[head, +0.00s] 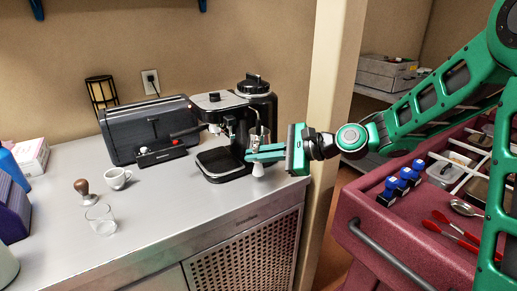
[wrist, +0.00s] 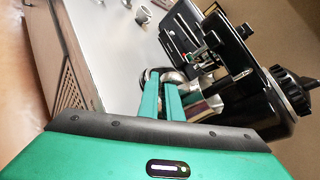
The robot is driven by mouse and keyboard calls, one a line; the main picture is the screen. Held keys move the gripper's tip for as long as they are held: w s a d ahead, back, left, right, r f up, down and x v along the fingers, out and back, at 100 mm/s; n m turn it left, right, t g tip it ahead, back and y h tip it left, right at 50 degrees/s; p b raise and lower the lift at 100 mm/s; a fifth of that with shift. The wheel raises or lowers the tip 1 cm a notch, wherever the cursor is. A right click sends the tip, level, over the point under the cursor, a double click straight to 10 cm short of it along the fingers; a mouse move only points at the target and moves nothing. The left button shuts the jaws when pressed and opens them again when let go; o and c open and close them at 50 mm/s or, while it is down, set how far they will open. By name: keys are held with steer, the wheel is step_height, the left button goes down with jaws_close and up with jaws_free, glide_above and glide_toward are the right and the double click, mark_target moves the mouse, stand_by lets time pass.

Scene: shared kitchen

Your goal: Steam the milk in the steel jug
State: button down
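A shiny steel vessel, which looks like the steel jug (head: 259,135), shows at the right front of the black espresso machine (head: 214,102), just above my gripper's fingers. My gripper (head: 250,154) reaches in from the right, its two green fingers nearly level with a narrow gap between them. In the wrist view, my gripper (wrist: 163,80) points at a round shiny metal thing at its tips, and a steel surface (wrist: 208,104) lies just right of the fingers. I cannot tell whether the fingers hold the jug. A small pale piece (head: 258,170) shows below them. The machine's steam wand is not clear.
A black toaster-like appliance (head: 148,125) stands left of the machine. A white cup (head: 117,178), a tamper (head: 84,190) and a glass (head: 100,218) stand on the left counter. The counter front is clear.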

steer(key=shift+f, duration=0.1)
steer(key=shift+f, duration=4.15)
steer(key=shift+f, duration=0.15)
